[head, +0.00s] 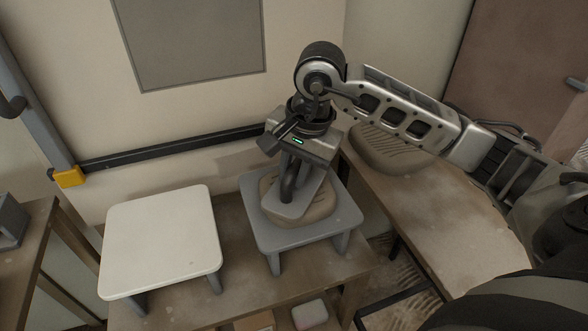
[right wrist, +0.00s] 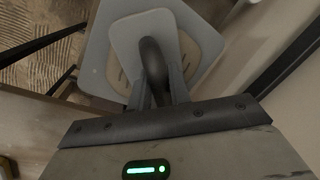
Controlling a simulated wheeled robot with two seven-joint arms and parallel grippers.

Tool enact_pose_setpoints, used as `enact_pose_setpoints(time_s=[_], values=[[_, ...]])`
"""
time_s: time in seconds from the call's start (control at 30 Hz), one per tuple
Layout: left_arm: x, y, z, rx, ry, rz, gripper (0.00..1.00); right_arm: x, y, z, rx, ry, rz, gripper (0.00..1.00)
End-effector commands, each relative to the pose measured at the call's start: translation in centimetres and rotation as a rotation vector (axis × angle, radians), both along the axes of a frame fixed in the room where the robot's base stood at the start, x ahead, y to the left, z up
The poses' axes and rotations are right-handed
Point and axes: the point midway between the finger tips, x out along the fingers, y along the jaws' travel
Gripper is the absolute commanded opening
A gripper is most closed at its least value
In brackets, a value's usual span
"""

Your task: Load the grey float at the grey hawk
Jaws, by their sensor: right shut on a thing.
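The grey float (head: 302,205) is a flat plate with a dark handle (head: 289,178). My right gripper (head: 290,165) is shut on that handle from above. The grey hawk (head: 268,236) is a square, legged board on the bench. A beige plaster mound (head: 318,217) lies on it, partly hidden under the float. The float is over the mound; I cannot tell whether they touch. In the right wrist view, the float (right wrist: 125,38) and handle (right wrist: 152,65) show in front of the jaws, above the hawk (right wrist: 96,62). My left gripper is out of view.
A white legged board (head: 160,240) stands left of the hawk on the wooden bench. A ridged beige mound (head: 385,150) lies on the right bench (head: 455,240). A dark rail (head: 170,152) runs along the wall behind. A grey box (head: 10,220) stands far left.

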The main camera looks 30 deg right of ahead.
Motion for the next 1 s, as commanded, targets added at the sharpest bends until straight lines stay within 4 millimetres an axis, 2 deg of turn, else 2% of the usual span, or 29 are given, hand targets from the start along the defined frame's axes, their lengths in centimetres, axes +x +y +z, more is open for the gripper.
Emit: enact_pose_setpoints(time_s=[0.53, 1.0], values=[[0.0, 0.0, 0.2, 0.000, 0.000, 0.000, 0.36, -0.1, 0.0, 0.1, -0.001, 0.004, 0.001, 0.01], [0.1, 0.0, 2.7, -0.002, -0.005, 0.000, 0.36, 0.0, 0.0, 3.8, -0.001, 0.001, 0.000, 0.01]])
